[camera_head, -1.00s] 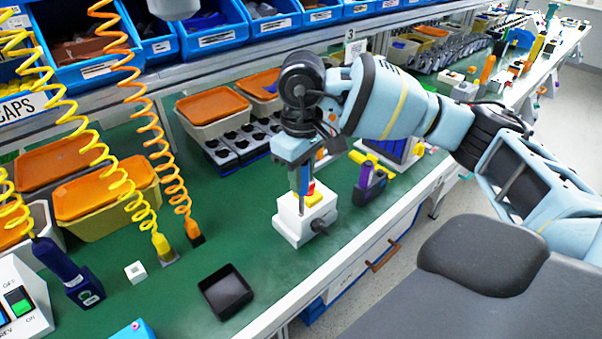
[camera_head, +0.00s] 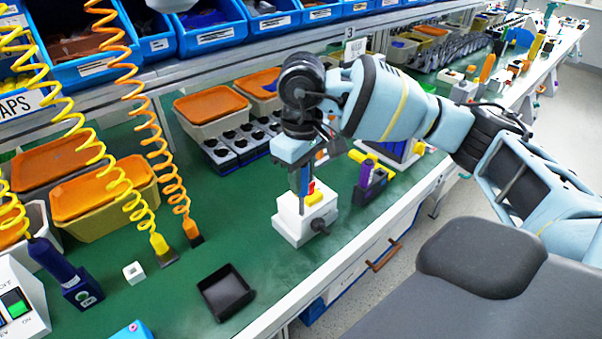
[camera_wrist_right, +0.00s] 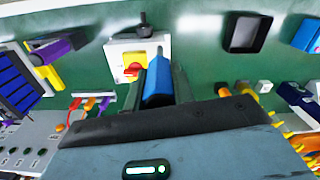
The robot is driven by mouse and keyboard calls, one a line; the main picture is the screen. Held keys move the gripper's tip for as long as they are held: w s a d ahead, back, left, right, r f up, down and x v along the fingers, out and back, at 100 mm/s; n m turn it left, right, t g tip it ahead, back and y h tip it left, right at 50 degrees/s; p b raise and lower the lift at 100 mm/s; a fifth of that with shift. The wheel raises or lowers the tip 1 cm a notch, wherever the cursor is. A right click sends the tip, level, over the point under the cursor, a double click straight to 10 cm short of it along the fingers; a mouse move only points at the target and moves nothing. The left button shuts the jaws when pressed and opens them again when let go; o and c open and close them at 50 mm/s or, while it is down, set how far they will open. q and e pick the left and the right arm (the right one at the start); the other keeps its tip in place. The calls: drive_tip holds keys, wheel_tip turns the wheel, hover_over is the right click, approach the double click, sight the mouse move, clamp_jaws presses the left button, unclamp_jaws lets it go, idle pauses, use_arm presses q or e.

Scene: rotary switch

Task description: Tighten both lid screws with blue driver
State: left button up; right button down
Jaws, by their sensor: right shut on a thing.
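The switch box (camera_head: 293,226) is white and stands on the green bench, with a yellow plate (camera_head: 318,197), a red knob (camera_wrist_right: 133,70) and a black gland on its front side. My right gripper (camera_head: 302,187) points down over the left part of the box. It is shut on the blue driver (camera_wrist_right: 157,84), which is upright between its fingers. The driver's tip and the lid screws are hidden, so I cannot tell whether the tip touches a screw. The box also shows in the right wrist view (camera_wrist_right: 114,51). My left gripper is not in view.
A holder with a purple-handled tool (camera_head: 367,172) stands just right of the box. A black tray (camera_head: 226,292) and a small white block (camera_head: 133,272) lie to the left. Coiled cables hang at left. Orange-lidded bins (camera_head: 210,106) stand behind. Green bench between box and tray is clear.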

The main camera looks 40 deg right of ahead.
drive_tip(key=shift+r+m, duration=0.1)
drive_tip(key=shift+m, duration=0.9)
drive_tip(key=m+p, duration=0.1)
drive_tip(key=m, duration=0.3)
drive_tip(key=shift+m, duration=0.3)
drive_tip(key=shift+m+p, duration=0.4)
drive_tip(key=shift+m, duration=0.3)
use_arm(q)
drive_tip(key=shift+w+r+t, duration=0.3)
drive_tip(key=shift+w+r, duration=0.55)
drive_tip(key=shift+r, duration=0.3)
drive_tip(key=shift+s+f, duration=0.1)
use_arm(e)
drive_tip(key=shift+f, duration=0.2)
